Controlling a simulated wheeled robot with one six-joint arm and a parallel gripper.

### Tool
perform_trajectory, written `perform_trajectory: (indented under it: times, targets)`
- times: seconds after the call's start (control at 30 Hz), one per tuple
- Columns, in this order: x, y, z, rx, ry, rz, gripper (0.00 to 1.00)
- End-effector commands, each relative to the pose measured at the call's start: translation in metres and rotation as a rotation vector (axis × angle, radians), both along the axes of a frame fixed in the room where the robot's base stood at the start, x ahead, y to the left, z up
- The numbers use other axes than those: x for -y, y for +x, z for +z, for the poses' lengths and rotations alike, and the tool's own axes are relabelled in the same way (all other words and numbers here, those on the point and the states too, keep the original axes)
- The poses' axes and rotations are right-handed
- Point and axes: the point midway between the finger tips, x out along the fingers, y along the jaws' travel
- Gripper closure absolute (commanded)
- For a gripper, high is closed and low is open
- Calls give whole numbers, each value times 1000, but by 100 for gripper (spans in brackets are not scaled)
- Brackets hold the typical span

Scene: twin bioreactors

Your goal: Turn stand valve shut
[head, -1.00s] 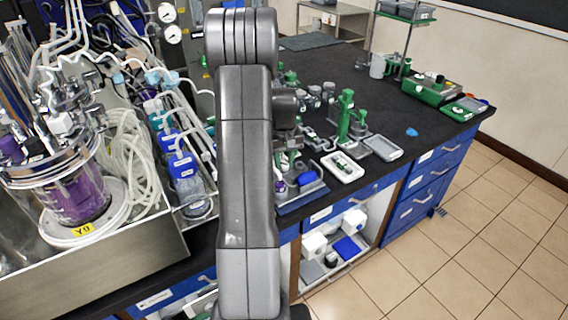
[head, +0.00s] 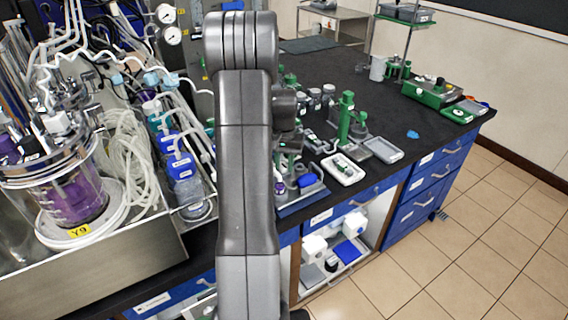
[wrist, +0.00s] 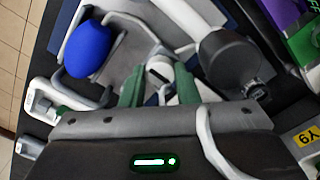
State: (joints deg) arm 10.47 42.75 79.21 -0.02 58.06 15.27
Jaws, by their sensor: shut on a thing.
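In the wrist view, my gripper (wrist: 159,88) shows two green fingertips closed on a small pale grey and white part (wrist: 160,71). This part is at the place of the stand valve, but the fingers and its small size hide most of its shape, so I cannot tell its turn angle. Grey stand-like pieces surround it. In the head view my arm covers the gripper and the part it holds.
In the wrist view a blue bulb (wrist: 88,50) lies left of the fingers and a dark grey cylinder (wrist: 230,62) stands close on the right. In the head view a green stand (head: 346,120) and a white tray (head: 343,170) are right of my arm.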

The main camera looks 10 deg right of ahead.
Motion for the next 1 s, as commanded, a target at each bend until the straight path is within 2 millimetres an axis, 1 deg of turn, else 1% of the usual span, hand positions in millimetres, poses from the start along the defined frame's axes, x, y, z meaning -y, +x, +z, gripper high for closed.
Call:
perform_trajectory:
  times: [0.33, 0.37, 0.4, 0.47, 0.7, 0.8, 0.87, 0.97, 1.0]
  targets:
    - [0, 1, 1, 3, 0, -2, 95]
    - [0, 1, 1, 3, 0, -2, 68]
    - [0, 1, 1, 3, 0, -2, 60]
    - [0, 1, 1, 3, 0, -2, 50]
    - [0, 0, 0, 1, 0, -2, 50]
    - [0, 0, 4, 2, 0, -2, 50]
    - [0, 1, 9, 4, -1, -1, 50]
    - [0, 1, 24, 6, -1, -2, 50]
    - [0, 1, 33, 6, -1, -2, 50]
